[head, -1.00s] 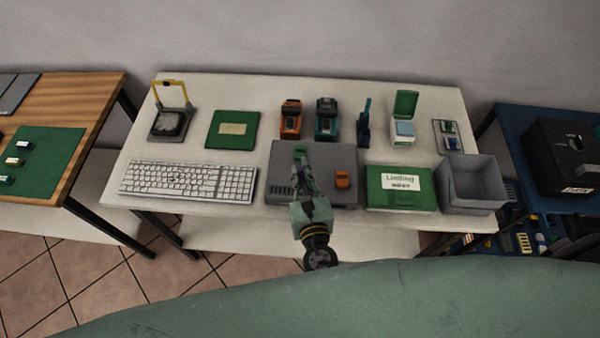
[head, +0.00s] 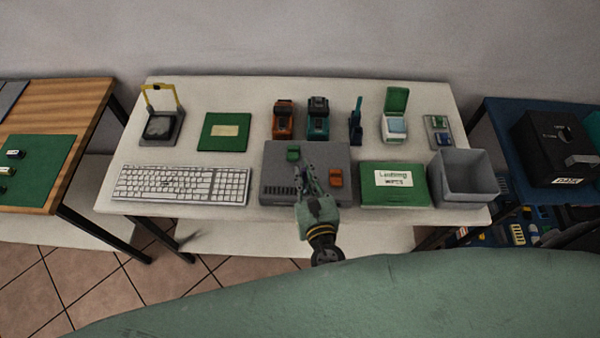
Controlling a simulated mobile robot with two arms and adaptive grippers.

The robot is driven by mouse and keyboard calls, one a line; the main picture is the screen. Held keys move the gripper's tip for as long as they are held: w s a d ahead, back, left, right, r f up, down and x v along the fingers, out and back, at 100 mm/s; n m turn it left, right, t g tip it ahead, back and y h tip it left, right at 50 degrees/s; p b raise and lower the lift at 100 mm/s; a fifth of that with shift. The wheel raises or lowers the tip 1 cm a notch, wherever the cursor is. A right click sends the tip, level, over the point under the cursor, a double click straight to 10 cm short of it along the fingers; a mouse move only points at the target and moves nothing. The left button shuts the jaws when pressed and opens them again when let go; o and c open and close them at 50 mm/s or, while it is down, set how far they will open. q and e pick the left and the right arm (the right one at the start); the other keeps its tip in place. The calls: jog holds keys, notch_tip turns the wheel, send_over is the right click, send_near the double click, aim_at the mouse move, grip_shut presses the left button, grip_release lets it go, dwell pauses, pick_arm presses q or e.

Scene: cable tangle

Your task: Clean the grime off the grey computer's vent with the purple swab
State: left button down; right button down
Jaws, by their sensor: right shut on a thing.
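The grey computer (head: 345,157) is a flat box lying on the white table, in the middle of the head view. Its slotted vent (head: 277,190) is at the front left of the case; grime on it is too small to make out. My right gripper (head: 303,170) is over the middle of the computer, right of the vent. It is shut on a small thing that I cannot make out. I cannot pick out the purple swab. A green block (head: 293,153) and an orange block (head: 336,178) are on the computer. My left gripper is not in view.
A white keyboard (head: 180,184) lies left of the computer. A green wipes box (head: 394,185) and an open grey bin (head: 463,178) stand right. Behind are an orange device (head: 284,119), a teal device (head: 318,120) and a green-lidded box (head: 396,115). The table's front edge is close.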

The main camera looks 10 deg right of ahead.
jog(key=shift+s+d, duration=0.1)
jog(key=shift+d, duration=0.25)
jog(key=shift+s+d, duration=0.1)
jog(key=shift+d, duration=0.5)
notch_tip(320, 180, up, 7)
jog(key=p, duration=0.5)
dwell(0.3)
dwell(0.3)
